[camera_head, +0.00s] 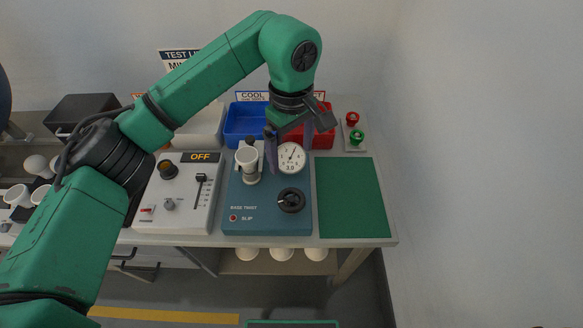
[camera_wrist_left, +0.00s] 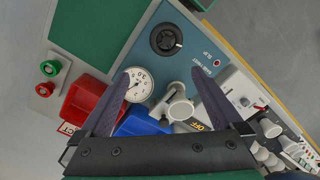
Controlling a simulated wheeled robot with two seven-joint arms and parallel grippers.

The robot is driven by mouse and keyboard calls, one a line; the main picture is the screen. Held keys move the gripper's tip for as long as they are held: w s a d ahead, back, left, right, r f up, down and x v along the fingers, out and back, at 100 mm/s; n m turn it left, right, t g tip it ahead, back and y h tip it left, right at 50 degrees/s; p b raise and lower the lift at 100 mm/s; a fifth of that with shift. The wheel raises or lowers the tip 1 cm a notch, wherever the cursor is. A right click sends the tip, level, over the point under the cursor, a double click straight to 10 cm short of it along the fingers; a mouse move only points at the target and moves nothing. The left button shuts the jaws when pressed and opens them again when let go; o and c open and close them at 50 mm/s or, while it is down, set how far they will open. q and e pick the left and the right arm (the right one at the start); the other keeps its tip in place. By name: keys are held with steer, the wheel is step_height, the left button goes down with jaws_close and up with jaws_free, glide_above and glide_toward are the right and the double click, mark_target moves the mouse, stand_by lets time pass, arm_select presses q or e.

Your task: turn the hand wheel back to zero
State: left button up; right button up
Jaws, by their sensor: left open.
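The hand wheel (camera_head: 291,200) is a black round knob on the front right of the blue-grey tester box (camera_head: 262,220). In the left wrist view the wheel (camera_wrist_left: 166,40) shows near the top. A white round dial (camera_head: 291,157) with a needle stands behind the wheel; the wrist view shows it too (camera_wrist_left: 139,85). My left gripper (camera_head: 291,165) is open, with nothing between its fingers; its fingers (camera_wrist_left: 158,95) point down over the box near the dial. It is apart from the wheel, which is unobstructed. My right gripper is not in view.
A white cup-shaped fitting (camera_head: 247,160) stands on the box left of the dial. Blue (camera_head: 243,121) and red (camera_head: 322,136) bins stand behind. A white panel (camera_head: 180,212) marked OFF is at left. A green mat (camera_head: 350,198) lies clear at right. Red and green buttons (camera_head: 357,137) stand at the back right.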

arm_select(q)
steer(key=p, duration=0.2)
glide_toward(291, 198)
steer(key=shift+s, duration=0.7)
steer(key=f, duration=0.2)
steer(key=w+f+p, duration=0.1)
steer(key=f, duration=0.3)
steer(key=f+p, duration=0.1)
steer(key=f, duration=0.1)
steer(key=shift+w, duration=0.3)
steer(key=shift+s+f, duration=0.15)
steer(key=shift+f, duration=0.15)
steer(key=shift+s, duration=0.15)
steer(key=shift+c, duration=0.6)
steer(key=c, duration=1)
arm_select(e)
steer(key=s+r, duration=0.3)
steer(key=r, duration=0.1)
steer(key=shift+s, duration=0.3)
